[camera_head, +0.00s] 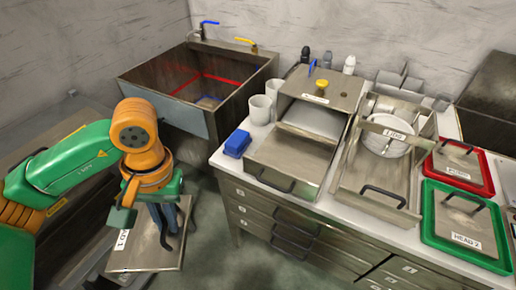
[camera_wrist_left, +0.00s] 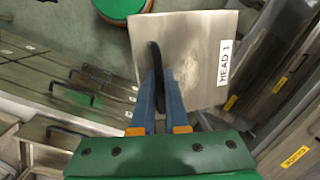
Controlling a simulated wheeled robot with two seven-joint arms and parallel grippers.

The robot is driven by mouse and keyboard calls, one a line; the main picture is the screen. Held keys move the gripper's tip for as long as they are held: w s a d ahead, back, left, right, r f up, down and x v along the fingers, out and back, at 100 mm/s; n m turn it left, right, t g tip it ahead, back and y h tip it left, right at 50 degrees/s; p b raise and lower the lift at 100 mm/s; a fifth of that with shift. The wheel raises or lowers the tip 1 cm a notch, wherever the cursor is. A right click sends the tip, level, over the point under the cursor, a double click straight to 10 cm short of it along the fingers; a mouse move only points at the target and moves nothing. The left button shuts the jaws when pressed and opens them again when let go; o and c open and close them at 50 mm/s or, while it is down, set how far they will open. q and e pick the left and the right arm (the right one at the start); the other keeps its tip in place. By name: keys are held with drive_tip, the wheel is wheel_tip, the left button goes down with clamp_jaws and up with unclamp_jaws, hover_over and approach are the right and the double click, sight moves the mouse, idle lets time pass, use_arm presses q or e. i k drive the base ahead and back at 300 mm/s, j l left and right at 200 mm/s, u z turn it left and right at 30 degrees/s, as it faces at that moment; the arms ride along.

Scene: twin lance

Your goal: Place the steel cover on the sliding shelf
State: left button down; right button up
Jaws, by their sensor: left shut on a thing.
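The steel cover (camera_head: 150,250) is a flat square plate with a black handle, held over the floor at the lower left. In the left wrist view the cover (camera_wrist_left: 200,50) carries a "HEAD 1" label. My left gripper (camera_head: 171,235) is shut on its black handle; the blue fingers also show in the left wrist view (camera_wrist_left: 160,82). A pulled-out steel shelf (camera_head: 290,158) with a black front handle lies on the counter below a steel box. A second steel tray-like slide (camera_head: 365,178) with a handle is beside it; I cannot tell which is the sliding shelf.
A blue box (camera_head: 237,143) and white cups (camera_head: 260,108) stand at the counter's left. A red tray (camera_head: 484,185) and a green tray (camera_head: 428,225) hold steel plates at the right. A deep sink (camera_head: 170,82) is behind. Drawers (camera_head: 255,215) with handles face the floor.

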sight(295, 156)
drive_tip(key=i+j+z, duration=0.1)
drive_tip(key=z, duration=0.15)
drive_tip(key=i+j+z, duration=0.2)
drive_tip(key=j, duration=0.15)
drive_tip(key=i+j+z, duration=0.1)
drive_tip(key=z, duration=0.3)
drive_tip(key=j+z, duration=0.35)
drive_tip(key=i+j+z, duration=0.1)
drive_tip(key=z, duration=0.3)
